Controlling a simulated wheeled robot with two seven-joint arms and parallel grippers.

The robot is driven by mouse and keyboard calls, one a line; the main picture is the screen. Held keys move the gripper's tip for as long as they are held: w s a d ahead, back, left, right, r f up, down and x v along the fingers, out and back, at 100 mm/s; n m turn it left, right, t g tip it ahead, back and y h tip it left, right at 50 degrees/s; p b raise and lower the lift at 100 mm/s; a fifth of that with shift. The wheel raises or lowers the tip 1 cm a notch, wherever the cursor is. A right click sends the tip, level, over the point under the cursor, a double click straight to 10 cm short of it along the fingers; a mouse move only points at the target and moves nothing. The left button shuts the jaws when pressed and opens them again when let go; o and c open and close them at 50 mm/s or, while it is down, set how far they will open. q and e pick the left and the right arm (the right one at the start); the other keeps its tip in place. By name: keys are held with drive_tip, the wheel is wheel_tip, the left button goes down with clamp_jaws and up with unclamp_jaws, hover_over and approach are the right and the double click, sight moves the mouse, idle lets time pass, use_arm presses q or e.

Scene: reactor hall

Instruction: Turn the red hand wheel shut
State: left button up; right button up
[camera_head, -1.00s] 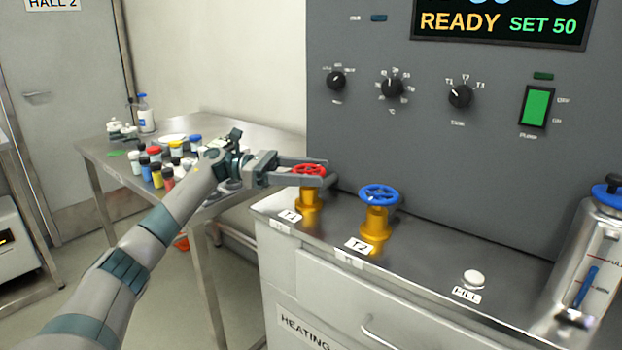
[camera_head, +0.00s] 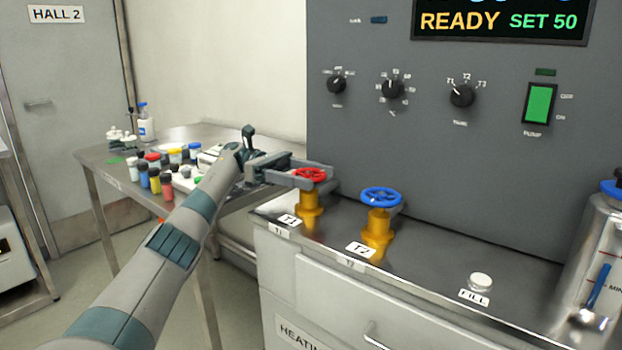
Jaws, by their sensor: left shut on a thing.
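The red hand wheel (camera_head: 311,174) sits on a yellow valve body (camera_head: 310,203) behind the T1 label (camera_head: 290,220), at the left end of the steel counter. My left gripper (camera_head: 312,179) reaches in from the left and is shut on the red wheel, with its fingers along the rim. My right gripper is not in view.
A blue hand wheel (camera_head: 382,197) on a yellow valve stands close to the right, behind the T2 label (camera_head: 361,249). The grey panel (camera_head: 440,140) rises behind both. A side table (camera_head: 125,172) with several bottles stands at the left.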

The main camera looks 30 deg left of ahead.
sight(311, 173)
use_arm(q)
drive_tip(key=shift+r, duration=0.1)
drive_tip(key=o, duration=1.1)
drive_tip(key=shift+c, duration=0.2)
drive_tip(key=shift+r, duration=0.1)
wheel_tip(311, 173, up, 4)
drive_tip(key=shift+f, duration=0.15)
drive_tip(key=d+r, duration=0.7)
drive_tip(key=d, duration=0.4)
drive_tip(key=shift+w+d, duration=0.15)
drive_tip(key=shift+d, duration=0.2)
